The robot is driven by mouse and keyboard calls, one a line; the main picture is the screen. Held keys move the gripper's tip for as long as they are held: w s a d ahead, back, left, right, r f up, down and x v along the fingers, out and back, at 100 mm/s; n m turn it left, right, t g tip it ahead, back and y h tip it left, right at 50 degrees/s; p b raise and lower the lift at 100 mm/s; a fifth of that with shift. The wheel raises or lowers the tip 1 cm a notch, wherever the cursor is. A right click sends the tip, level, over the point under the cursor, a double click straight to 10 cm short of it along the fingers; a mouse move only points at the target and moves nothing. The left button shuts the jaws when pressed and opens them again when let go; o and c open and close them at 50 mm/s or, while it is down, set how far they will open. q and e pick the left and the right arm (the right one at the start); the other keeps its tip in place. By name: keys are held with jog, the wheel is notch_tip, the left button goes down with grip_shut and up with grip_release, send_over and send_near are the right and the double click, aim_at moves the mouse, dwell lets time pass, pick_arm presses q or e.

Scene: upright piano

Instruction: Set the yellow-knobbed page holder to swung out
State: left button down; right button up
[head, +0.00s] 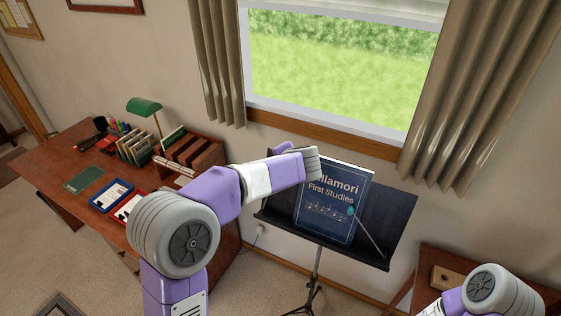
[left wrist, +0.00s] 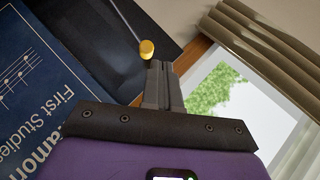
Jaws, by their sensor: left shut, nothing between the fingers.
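The yellow knob (left wrist: 147,49) of the page holder shows in the left wrist view at the end of a thin grey rod (left wrist: 127,22). The rod lies over the black desk of the music stand, beside the book's edge and apart from its cover. My left gripper (left wrist: 156,66) is shut and empty, its fingertips close to the knob; I cannot tell whether they touch. In the head view my left arm hides the yellow knob. A teal-knobbed holder (head: 351,211) lies across the lower right of the blue book (head: 325,222). My right gripper is out of view.
The black music stand (head: 395,225) stands below the window (head: 330,65). A wooden desk (head: 60,160) with a green lamp (head: 144,106) and folders is at left. A brown wooden surface (head: 430,262) is at lower right, near my right arm.

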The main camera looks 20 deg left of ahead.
pick_arm(q)
jog(key=w+d+v, duration=0.1)
jog(key=d+v, duration=0.1)
jog(key=v, duration=1)
jog(key=shift+d+r, duration=0.3)
jog(key=shift+r, duration=0.05)
jog(key=shift+w+f, duration=0.15)
